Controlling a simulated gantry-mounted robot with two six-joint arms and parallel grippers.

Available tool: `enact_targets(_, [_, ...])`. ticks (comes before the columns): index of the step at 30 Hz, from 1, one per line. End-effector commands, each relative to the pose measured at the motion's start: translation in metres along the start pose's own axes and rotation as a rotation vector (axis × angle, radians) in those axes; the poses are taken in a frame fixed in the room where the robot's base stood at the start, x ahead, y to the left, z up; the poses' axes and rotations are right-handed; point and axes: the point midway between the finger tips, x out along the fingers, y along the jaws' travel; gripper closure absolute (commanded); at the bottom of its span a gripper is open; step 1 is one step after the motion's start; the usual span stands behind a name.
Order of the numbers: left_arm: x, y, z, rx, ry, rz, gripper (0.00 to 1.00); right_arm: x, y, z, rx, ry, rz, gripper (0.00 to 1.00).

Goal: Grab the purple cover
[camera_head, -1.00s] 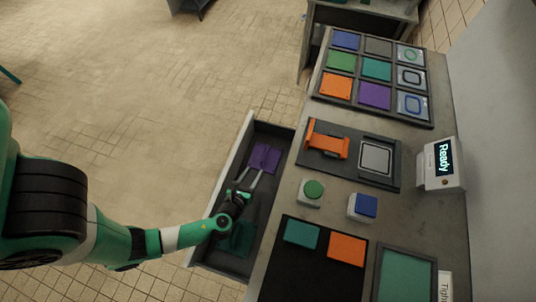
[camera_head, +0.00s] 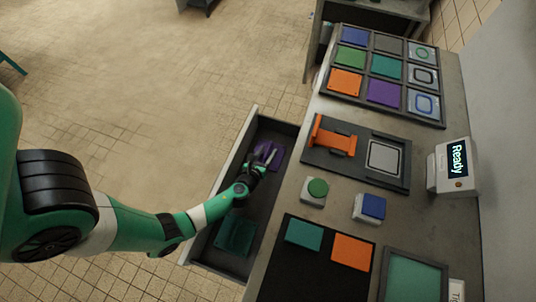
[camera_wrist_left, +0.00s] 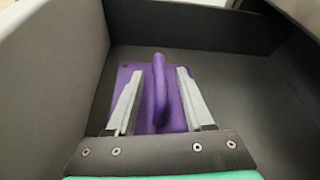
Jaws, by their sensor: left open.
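The purple cover (camera_head: 275,157) lies flat in the open drawer (camera_head: 250,115) near its far end, partly hidden by my gripper. In the left wrist view the purple cover (camera_wrist_left: 124,76) shows a raised, arched handle in its middle. My left gripper (camera_head: 268,154) is open and reaches over the cover. In the left wrist view its two fingers (camera_wrist_left: 160,90) stand on either side of the handle, with a gap on each side. I cannot tell from this view how far down the fingertips reach. My right gripper is not in view.
A teal cover (camera_head: 236,234) lies at the drawer's near end. The drawer walls stand close around the gripper. On the counter are a rack of coloured plates (camera_head: 385,75), an orange clamp fixture (camera_head: 333,137), green (camera_head: 316,188) and blue (camera_head: 373,206) buttons and a "Ready" display (camera_head: 457,160).

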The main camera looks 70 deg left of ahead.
Motion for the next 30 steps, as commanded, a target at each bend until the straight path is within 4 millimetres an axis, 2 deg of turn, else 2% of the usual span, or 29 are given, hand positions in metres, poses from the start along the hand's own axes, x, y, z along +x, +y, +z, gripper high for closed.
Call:
enact_targets(1, [-0.0003,-0.0001,0.0002,0.000,0.000,0.000,0.48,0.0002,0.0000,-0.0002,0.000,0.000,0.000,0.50])
enact_targets(9, [-0.0005,-0.0002,0.0001,0.000,0.000,0.000,0.96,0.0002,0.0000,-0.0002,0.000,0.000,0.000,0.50])
enact_targets(10, [-0.0005,-0.0002,0.0001,0.000,0.000,0.000,1.00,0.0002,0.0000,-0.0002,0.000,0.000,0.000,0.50])
enact_targets(30, [-0.0006,-0.0002,0.0001,0.000,0.000,0.000,1.00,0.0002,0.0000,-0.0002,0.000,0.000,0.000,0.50])
